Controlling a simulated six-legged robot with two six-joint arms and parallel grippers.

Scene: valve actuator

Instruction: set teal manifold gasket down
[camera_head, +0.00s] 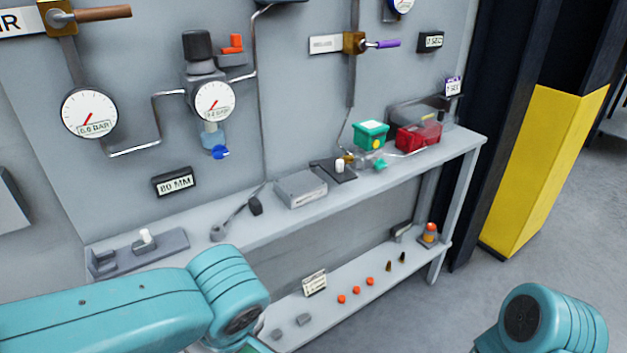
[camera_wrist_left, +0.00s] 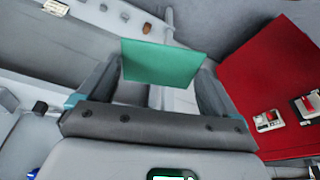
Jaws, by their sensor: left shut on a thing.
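The teal manifold gasket shows in the left wrist view as a flat green-teal plate (camera_wrist_left: 162,62). My left gripper (camera_wrist_left: 158,82) is shut on it, with one dark finger at each side. The plate is held in front of the wrist; whether it touches anything below cannot be told. In the head view my left arm reaches in at lower left, and its gripper is out of the picture below. My right arm shows only as a teal joint at lower right; its gripper is not in view.
A grey bench (camera_head: 400,172) runs along the wall panel, carrying a green box (camera_head: 371,134), a red box (camera_head: 418,134) and a grey block (camera_head: 300,189). A lower shelf (camera_head: 330,310) holds several small orange parts. A red surface (camera_wrist_left: 262,78) lies at right in the wrist view.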

